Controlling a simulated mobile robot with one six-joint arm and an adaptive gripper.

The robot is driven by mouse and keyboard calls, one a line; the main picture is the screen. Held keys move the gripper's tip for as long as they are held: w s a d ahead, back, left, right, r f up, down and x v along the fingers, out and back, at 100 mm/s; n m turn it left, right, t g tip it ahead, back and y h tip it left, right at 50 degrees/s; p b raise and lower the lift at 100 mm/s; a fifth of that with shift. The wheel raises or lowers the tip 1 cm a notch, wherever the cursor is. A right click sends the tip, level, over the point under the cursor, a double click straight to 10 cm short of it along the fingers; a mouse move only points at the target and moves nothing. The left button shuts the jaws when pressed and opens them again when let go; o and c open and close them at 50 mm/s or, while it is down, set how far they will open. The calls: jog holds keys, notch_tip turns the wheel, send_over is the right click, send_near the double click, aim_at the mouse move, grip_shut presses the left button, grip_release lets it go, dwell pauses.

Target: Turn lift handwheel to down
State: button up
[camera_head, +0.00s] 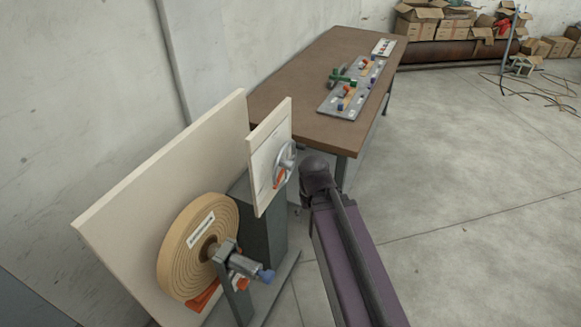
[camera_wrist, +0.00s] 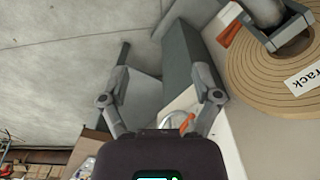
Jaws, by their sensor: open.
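The lift handwheel (camera_head: 287,158) is a grey metal wheel on a small cream upright panel (camera_head: 262,165), with an orange-red part at its lower left. In the wrist view the wheel (camera_wrist: 171,121) shows only partly, low between the finger bases, with the orange-red part (camera_wrist: 187,123) beside it; my gripper body hides the rest. My gripper (camera_wrist: 163,74) is open, its two grey fingers spread, with nothing between the tips. In the head view, the dark end of my arm is just right of the wheel, and its fingers are hard to make out. I cannot tell whether they touch the wheel.
A roll of tan tape (camera_head: 180,250) on a spindle stands at lower left against a larger cream board (camera_head: 150,185). A grey-green column (camera_head: 272,228) is below the panel. A brown table (camera_head: 290,82) with small fixtures stands behind. Concrete floor at right is free.

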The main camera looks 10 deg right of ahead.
jog(key=w+a+f+n+t+y+b, duration=0.1)
jog(key=w+f+n+y+b, duration=0.1)
jog(key=w+f+y+b, duration=0.35)
jog(key=n+t+y+b, duration=0.6)
jog(key=t+y+b, duration=0.35)
jog(key=b, duration=1.05)
send_near(293, 167)
jog(key=v, duration=0.2)
jog(key=shift+s+d+r, duration=0.1)
jog(key=shift+s+d, duration=0.15)
jog(key=shift+d, duration=0.1)
jog(key=shift+a+p, duration=0.1)
jog(key=shift+p, duration=0.2)
jog(key=x, duration=1.3)
jog(key=shift+w+a+f, duration=0.2)
jog(key=shift+w, duration=0.15)
grip_shut()
